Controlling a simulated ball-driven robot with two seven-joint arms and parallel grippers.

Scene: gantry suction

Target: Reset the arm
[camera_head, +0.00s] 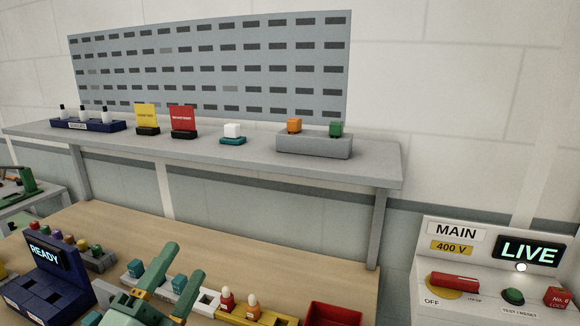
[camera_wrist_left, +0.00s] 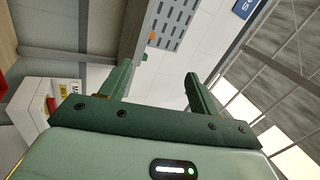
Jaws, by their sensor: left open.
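My left gripper (camera_head: 185,259) shows at the bottom of the head view, its two green fingers spread apart with nothing between them. It is in front of a row of small blocks and pegs on the wooden bench (camera_head: 300,262). In the left wrist view my left gripper (camera_wrist_left: 157,72) is also open and empty, pointing toward the wall panel and shelf; the wrist appears tilted. My right gripper is in neither view.
A red tray (camera_head: 333,314) and a dark blue READY unit (camera_head: 45,254) flank the gripper. A grey shelf (camera_head: 210,150) carries signs and small blocks above the bench. A MAIN switch panel (camera_head: 485,305) reading LIVE stands at right. The bench's back strip is clear.

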